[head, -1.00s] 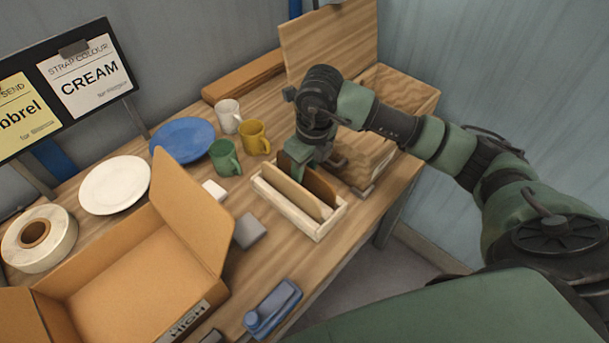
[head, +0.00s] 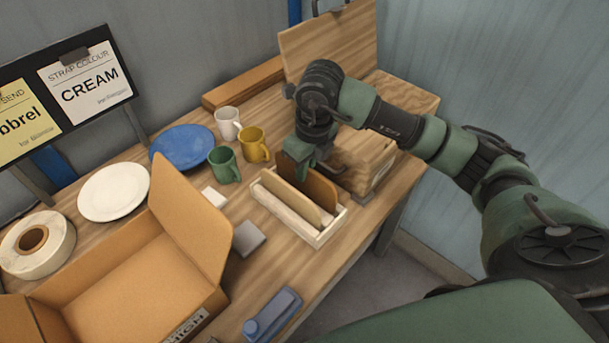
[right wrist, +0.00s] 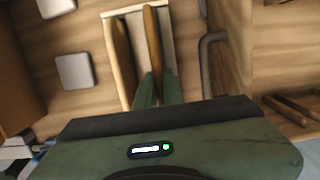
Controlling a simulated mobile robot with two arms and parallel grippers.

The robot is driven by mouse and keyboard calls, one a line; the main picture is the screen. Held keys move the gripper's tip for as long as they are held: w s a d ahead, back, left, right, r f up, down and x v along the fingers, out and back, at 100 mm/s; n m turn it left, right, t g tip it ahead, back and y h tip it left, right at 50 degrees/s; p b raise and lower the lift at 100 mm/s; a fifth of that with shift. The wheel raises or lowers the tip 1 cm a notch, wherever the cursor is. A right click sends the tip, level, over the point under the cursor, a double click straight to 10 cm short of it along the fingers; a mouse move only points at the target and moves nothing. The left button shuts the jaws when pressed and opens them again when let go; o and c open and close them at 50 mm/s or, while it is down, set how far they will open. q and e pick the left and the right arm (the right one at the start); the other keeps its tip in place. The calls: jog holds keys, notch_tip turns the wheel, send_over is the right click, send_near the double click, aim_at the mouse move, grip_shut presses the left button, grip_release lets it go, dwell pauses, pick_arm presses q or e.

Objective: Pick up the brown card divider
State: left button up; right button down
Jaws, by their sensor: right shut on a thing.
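The brown card divider (head: 322,190) stands upright in the white wooden rack (head: 333,229), on the side nearer the wooden box. A lighter tan divider (head: 289,195) stands beside it in the same rack. My right gripper (head: 306,174) is over the rear end of the rack, shut on the upper edge of the brown divider. In the right wrist view, the right gripper's fingers (right wrist: 158,90) close around the brown divider (right wrist: 153,45), while the tan divider (right wrist: 123,60) is to their left, apart. The brown divider's lower edge is hidden in the rack. My left gripper is out of view.
A wooden box (head: 408,92) with a raised lid stands close behind the rack. Green (head: 223,165), yellow (head: 254,143) and white (head: 228,122) mugs stand to the left. An open cardboard carton (head: 130,275) and a grey block (head: 248,238) are front left.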

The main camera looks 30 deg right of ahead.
notch_tip(320, 180, up, 18)
jog(key=b, duration=0.1)
dwell(0.5)
